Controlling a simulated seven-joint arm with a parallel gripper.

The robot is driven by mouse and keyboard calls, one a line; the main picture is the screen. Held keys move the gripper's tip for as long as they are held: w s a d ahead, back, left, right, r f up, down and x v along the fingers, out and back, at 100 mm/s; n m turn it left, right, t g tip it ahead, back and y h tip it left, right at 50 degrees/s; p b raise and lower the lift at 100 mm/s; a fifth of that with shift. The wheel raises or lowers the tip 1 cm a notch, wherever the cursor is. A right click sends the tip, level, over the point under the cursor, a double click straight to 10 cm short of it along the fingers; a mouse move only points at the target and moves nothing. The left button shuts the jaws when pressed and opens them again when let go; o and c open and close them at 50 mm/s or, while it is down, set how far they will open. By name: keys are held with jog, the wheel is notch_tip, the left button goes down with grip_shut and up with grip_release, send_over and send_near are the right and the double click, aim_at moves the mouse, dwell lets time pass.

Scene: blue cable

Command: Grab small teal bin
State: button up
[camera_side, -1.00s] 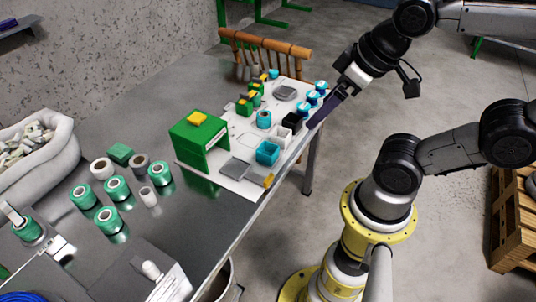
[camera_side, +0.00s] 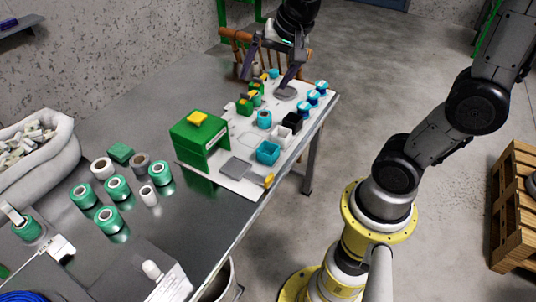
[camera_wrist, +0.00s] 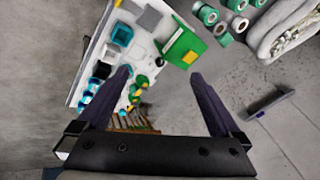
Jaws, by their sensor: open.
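The small teal bin (camera_side: 268,152) is an open square box on the white board (camera_side: 232,180), near the table's front edge. It also shows in the wrist view (camera_wrist: 121,35) at the upper left. My gripper (camera_side: 268,80) is above the far end of the board, its two dark fingers spread wide and empty. In the wrist view my gripper (camera_wrist: 160,75) has its fingers apart, with the bin beyond the left fingertip. The bin stands clear of my gripper.
A white bin (camera_side: 282,136) and a black bin (camera_side: 293,122) stand in line with the teal bin. A green box (camera_side: 199,140) stands to its left. Several blue-and-white spools (camera_side: 314,97) are at the board's right edge. A wooden chair (camera_side: 230,38) is behind the table.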

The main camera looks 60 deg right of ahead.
jog(key=w+d+f+m+g, duration=0.2)
jog(key=w+d+f+m, duration=0.15)
jog(key=w+f, duration=0.2)
jog(key=m+g, duration=0.3)
send_over(268, 150)
jog(key=s+a, duration=0.2)
jog(key=a, duration=0.1)
notch_tip(268, 150, down, 17)
jog(key=shift+y, duration=0.3)
notch_tip(268, 150, down, 7)
jog(key=shift+w+d+r, duration=0.1)
jog(key=shift+d, duration=0.05)
jog(key=shift+w+f, duration=0.15)
jog(key=shift+f, duration=2.85)
jog(key=c, duration=1.3)
jog(key=shift+d+r, duration=0.1)
